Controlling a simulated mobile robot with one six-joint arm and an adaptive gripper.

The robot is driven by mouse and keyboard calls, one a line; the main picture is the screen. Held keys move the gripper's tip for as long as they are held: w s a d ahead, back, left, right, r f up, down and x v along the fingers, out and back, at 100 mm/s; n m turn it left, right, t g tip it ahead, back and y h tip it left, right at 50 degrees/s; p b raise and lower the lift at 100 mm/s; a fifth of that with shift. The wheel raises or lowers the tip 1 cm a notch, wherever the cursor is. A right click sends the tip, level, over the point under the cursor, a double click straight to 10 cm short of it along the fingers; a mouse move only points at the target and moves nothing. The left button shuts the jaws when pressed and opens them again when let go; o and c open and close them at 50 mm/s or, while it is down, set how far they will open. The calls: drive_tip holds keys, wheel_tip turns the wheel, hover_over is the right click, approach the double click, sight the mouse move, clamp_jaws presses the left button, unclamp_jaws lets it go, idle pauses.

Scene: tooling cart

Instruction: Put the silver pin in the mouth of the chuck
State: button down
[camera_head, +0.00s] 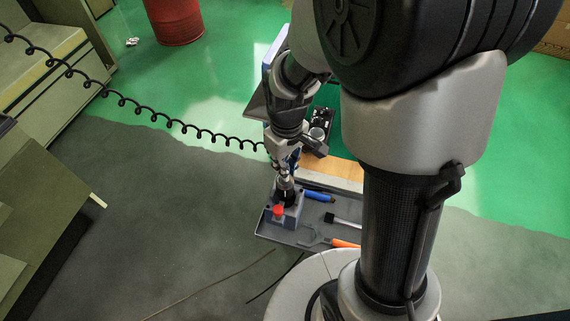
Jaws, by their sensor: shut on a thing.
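My gripper (286,168) points down over the grey tray at the cart's near end. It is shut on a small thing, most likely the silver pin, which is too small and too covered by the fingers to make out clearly. Just below the fingertips stands a dark chuck (286,193) with a lighter top, upright on a grey block. The fingertips are very close above the chuck's mouth. I cannot tell whether the pin touches the mouth or is inside it.
A red knob (278,211) sits on the block in front of the chuck. The tray (268,230) also holds a blue-handled tool (319,196), a black brush-like tool (341,220) and an orange-handled tool (345,243). A coiled black cable (160,117) hangs at left. A red drum (175,20) stands far back.

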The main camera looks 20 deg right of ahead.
drive_tip(key=shift+f+b, duration=0.45)
drive_tip(key=shift+f, duration=0.2)
idle(0.6)
drive_tip(key=c, duration=1.6)
unclamp_jaws()
wheel_tip(320, 180, up, 11)
drive_tip(key=shift+s+d, duration=0.1)
drive_tip(key=s+m+t+b, duration=0.4)
drive_tip(key=s+b, duration=0.4)
drive_tip(key=s, duration=0.7)
drive_tip(key=shift+m, duration=0.4)
